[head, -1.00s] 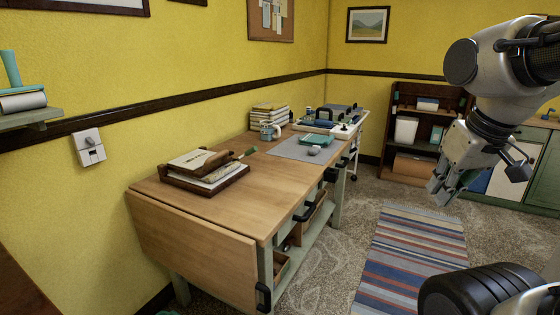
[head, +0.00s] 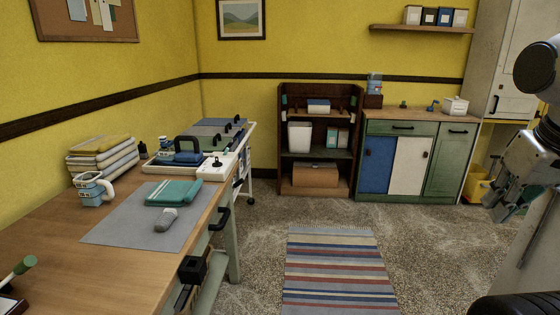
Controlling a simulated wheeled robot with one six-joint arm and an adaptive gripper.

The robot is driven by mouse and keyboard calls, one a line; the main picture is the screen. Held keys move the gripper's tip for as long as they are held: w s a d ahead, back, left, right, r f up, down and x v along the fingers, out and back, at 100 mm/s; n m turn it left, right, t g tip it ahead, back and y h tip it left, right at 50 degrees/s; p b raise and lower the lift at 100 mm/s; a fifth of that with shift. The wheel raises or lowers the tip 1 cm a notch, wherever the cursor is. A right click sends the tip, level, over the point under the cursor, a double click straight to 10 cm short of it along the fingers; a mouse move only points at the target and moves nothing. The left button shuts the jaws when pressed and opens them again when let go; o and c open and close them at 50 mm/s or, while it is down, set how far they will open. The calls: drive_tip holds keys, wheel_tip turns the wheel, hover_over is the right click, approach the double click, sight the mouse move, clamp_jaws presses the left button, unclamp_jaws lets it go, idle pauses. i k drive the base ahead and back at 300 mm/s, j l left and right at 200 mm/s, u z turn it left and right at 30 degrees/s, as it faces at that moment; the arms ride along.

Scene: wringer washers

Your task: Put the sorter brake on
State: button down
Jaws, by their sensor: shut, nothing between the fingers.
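A white-framed wheeled cart (head: 246,160) stands past the far end of the wooden desk, against the left wall. It may be the sorter. Grey-green pieces with black handles (head: 214,128) lie on its top. One dark caster (head: 251,201) shows at its foot; the other casters are hidden behind the desk. I cannot make out a brake lever at this size. My gripper (head: 496,210) is at the right edge, shut and empty, in the air well away from the cart.
The desk (head: 110,255) fills the left, with a grey mat (head: 115,228), teal cloth (head: 174,192) and mug (head: 92,188). A striped rug (head: 335,270) lies on open floor. A dark shelf (head: 320,87) and green cabinet (head: 440,165) line the back.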

sight(236, 184)
drive_tip(key=i+u, duration=0.15)
drive_tip(key=i, duration=0.3)
drive_tip(key=i+l+u, duration=0.1)
drive_tip(key=i, duration=0.3)
drive_tip(key=i+l+u, duration=0.15)
drive_tip(key=i, duration=0.3)
drive_tip(key=i+l+u, duration=0.1)
drive_tip(key=i, duration=0.3)
drive_tip(key=i+l+u, duration=0.9)
